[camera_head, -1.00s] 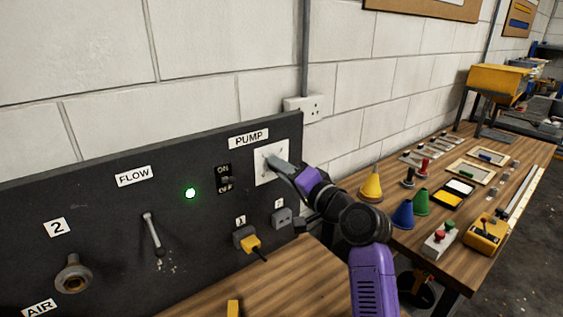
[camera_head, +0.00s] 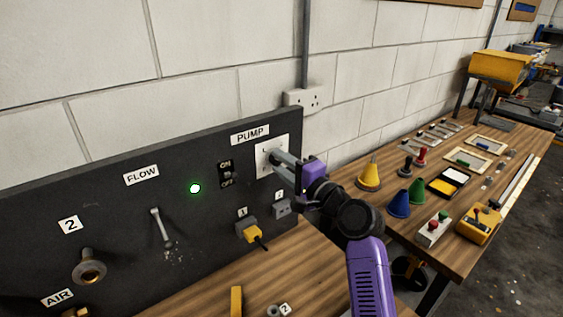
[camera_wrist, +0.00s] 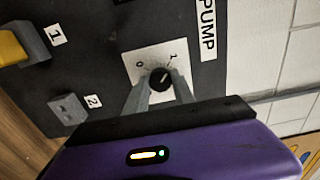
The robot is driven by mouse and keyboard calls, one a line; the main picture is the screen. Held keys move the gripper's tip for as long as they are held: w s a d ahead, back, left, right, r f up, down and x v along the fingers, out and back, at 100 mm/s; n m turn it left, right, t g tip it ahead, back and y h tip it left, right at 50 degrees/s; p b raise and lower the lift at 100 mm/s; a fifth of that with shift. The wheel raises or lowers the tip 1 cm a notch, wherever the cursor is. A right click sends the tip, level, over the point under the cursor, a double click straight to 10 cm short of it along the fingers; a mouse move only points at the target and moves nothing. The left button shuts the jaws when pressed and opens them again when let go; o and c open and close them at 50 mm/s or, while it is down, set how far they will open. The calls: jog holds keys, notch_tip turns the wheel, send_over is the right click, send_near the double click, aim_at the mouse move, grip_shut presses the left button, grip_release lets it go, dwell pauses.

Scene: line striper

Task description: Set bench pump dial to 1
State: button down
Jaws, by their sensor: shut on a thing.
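The pump dial (camera_wrist: 160,79) is a small black knob on a white plate (camera_wrist: 141,57) marked 0 and 1, under the PUMP label (camera_wrist: 207,28). In the wrist view, its pale pointer line slants up and right, roughly toward the 1. My gripper (camera_wrist: 160,86) has one grey finger on each side of the knob and is shut on it. In the head view, my gripper (camera_head: 274,157) reaches the white plate (camera_head: 266,146) and its fingers hide most of the dial.
The dark panel also carries an ON/OFF switch (camera_head: 226,173), a lit green lamp (camera_head: 195,188), a flow lever (camera_head: 161,228) and sockets, one with a yellow plug (camera_head: 249,232). Coloured cones (camera_head: 399,204) and small boxes crowd the right bench. Clear floor lies at far right.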

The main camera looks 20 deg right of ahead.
jog(key=shift+d, duration=0.1)
jog(key=c, duration=1.1)
grip_release()
jog(key=shift+o, duration=0.2)
jog(key=b+v, duration=0.1)
jog(key=v, duration=0.7)
jog(key=shift+b, duration=0.4)
jog(key=shift+w, duration=0.1)
